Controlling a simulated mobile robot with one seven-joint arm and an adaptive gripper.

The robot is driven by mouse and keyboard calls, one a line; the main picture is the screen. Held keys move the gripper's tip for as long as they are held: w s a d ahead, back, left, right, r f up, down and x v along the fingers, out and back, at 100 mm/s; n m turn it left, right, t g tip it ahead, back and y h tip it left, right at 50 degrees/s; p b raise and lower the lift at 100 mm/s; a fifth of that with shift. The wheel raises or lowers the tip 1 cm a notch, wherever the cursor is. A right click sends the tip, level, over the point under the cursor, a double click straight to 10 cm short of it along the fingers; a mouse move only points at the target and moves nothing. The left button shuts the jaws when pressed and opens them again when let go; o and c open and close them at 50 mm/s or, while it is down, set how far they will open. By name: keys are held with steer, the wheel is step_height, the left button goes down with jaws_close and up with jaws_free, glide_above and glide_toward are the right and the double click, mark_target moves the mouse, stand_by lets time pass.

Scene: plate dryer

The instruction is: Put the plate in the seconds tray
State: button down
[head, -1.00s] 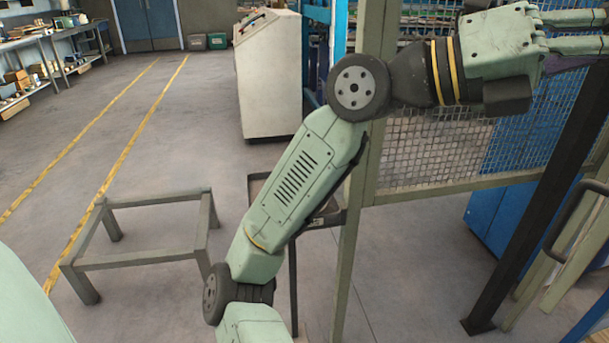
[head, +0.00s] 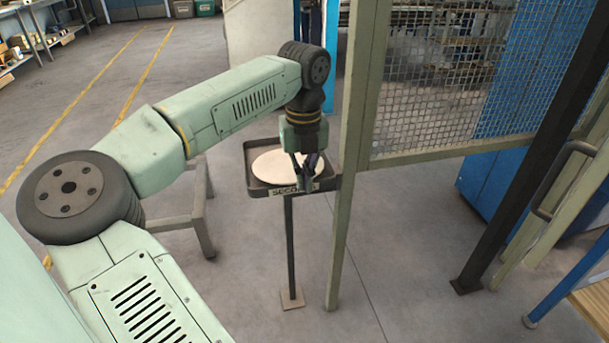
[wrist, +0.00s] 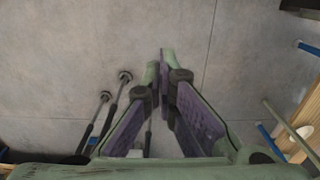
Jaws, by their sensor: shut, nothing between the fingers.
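A pale round plate (head: 270,164) lies inside a dark shallow tray (head: 249,153) on a thin post, in the head view. The tray's front label is partly covered; its letters look like the start of "seconds". My gripper (head: 307,184) points down in front of the plate's right side and hides part of it. I cannot tell whether it touches the plate or tray. In the wrist view my gripper (wrist: 162,75) has its purple-padded fingers together and empty, with floor behind them. The plate in the tray is not clear in that view.
A green post (head: 354,150) and mesh fence (head: 440,80) stand just right of the tray. A dark slanted bar (head: 540,150) with a handle is further right. A low metal frame (head: 200,205) stands left of the tray. Floor in front of the tray is clear.

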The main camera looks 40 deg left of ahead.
steer(key=w+a+f, duration=0.2)
steer(key=a+f, duration=0.1)
steer(key=f, duration=0.2)
steer(key=shift+w+f+b, duration=0.35)
steer(key=shift+f+b, duration=0.05)
